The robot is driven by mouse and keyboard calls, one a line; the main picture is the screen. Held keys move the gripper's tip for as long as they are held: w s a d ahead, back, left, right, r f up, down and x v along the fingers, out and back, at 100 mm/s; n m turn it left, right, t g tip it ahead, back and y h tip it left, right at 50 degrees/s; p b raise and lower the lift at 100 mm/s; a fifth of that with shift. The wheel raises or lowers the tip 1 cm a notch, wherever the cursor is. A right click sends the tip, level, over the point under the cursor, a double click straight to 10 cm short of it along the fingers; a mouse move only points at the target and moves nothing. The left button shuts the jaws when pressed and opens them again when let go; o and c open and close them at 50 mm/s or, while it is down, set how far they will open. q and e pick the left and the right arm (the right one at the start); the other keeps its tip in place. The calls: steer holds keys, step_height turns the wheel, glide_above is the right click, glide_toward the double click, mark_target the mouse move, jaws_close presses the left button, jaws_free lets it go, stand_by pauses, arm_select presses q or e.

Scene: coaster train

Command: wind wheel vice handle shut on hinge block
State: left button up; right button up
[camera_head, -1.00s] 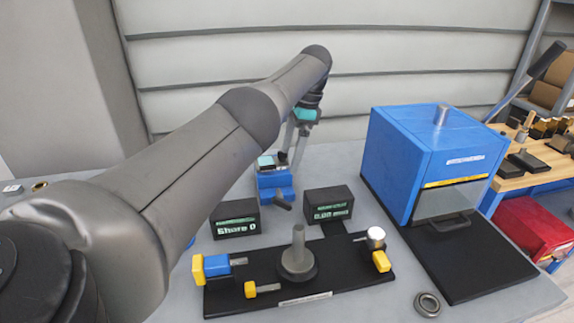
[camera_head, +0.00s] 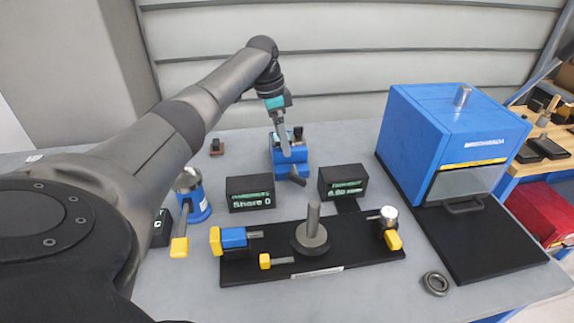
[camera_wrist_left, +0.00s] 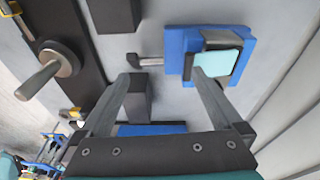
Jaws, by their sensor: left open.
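The blue vice (camera_head: 280,157) stands on the grey bench, behind the display boxes. Its handle (camera_head: 297,179), a grey rod with a dark end, points toward the front; it also shows in the wrist view (camera_wrist_left: 150,62). A pale teal block, probably the hinge block (camera_wrist_left: 217,63), sits in the top of the vice. My left gripper (camera_head: 284,142) is above the vice, open and empty. In the wrist view, the handle is just beyond the gap between its fingers (camera_wrist_left: 163,80), and one fingertip overlaps the vice. Contact is not visible. The right gripper is out of view.
Two black display boxes (camera_head: 250,193) (camera_head: 342,181) stand in front of the vice. A black fixture plate (camera_head: 350,254) with a post lies nearer. A blue press-like box (camera_head: 450,130) stands right; a blue cylinder with a yellow-tipped lever (camera_head: 200,205) stands left.

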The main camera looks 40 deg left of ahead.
mark_target(295, 173)
arm_select(q)
steer(key=s+a+r+t+h, duration=0.1)
steer(key=s+r+t, duration=0.1)
steer(key=s+r, duration=0.3)
steer(key=shift+m, duration=0.4)
steer(key=b+x, duration=0.1)
steer(key=x, duration=1.4)
steer(key=shift+s+d, duration=0.15)
steer(key=shift+d, duration=0.05)
steer(key=c, duration=1.1)
